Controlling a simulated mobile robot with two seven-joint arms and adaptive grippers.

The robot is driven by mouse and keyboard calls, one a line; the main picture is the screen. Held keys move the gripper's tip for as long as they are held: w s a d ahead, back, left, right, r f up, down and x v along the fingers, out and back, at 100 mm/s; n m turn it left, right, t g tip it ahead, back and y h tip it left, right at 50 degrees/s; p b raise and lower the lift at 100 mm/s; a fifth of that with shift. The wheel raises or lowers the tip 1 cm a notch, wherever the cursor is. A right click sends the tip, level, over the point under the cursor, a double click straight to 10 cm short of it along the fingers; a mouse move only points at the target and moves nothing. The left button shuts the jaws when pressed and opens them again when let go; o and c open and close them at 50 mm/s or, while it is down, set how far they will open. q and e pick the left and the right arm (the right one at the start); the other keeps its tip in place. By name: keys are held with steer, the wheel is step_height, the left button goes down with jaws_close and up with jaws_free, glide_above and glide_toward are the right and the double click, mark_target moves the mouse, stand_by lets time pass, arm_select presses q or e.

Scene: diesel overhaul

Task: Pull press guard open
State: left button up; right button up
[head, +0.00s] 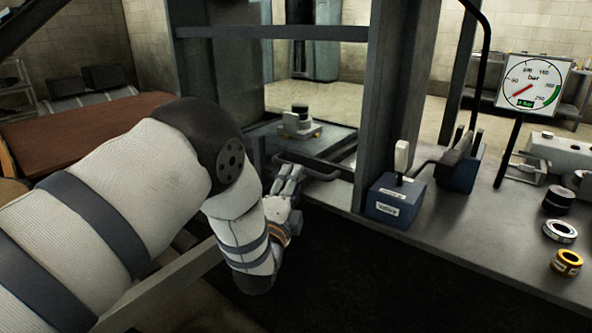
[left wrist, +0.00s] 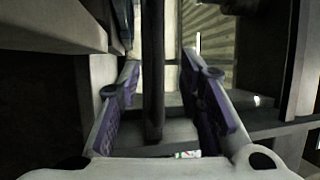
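The press frame (head: 394,95) stands in the middle of the head view, with dark uprights and a crossbar. A dark curved handle (head: 322,174) sticks out at the low front of its opening; I take it to be the guard's handle. The guard panel itself is hard to make out. My left gripper (head: 289,178) is at the handle's left end. In the left wrist view, my left gripper (left wrist: 163,82) is open, with a dark bar (left wrist: 152,75) between its purple-padded fingers and gaps on both sides. My right gripper is not in view.
Inside the press, a small block with a dark top (head: 299,117) sits on the bed. Right of the press are a blue valve box (head: 394,205) with a lever, a pressure gauge (head: 534,84) and several rings. A reddish-brown bench top (head: 85,130) is at left.

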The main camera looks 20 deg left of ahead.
arm_select(q)
steer(key=w, duration=0.5)
steer(key=shift+a+r+b, duration=0.15)
steer(key=shift+b, duration=0.2)
steer(key=shift+w+r, duration=0.25)
steer(key=shift+w, duration=0.1)
jaws_close()
